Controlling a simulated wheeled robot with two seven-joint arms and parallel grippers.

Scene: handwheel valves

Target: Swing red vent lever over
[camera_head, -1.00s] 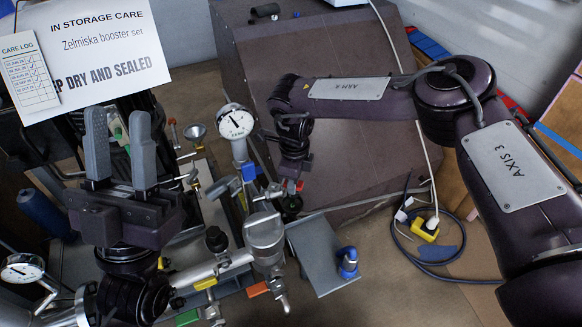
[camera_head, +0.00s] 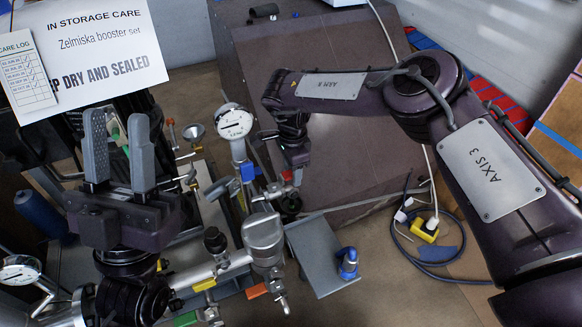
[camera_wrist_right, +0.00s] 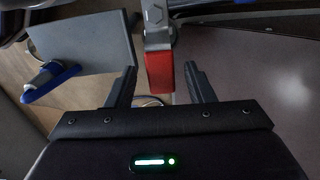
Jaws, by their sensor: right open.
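The red vent lever (camera_wrist_right: 160,72) hangs from a metal fitting in the right wrist view. It stands between the two spread fingertips of my right gripper (camera_wrist_right: 161,80), with a gap on each side. In the head view its red end (camera_head: 287,176) shows just below my right gripper (camera_head: 282,180), partly hidden by the wrist and fingers. My left gripper (camera_head: 117,125) is open and empty, fingers pointing up, at the left over the valve set.
A pressure gauge (camera_head: 234,122) and a blue-handled valve (camera_head: 247,171) stand left of my right gripper. A grey plate (camera_head: 318,262) with a blue fitting (camera_head: 347,262) lies below. A big dark box (camera_head: 350,165) is behind; a yellow plug (camera_head: 425,231) and cable lie right.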

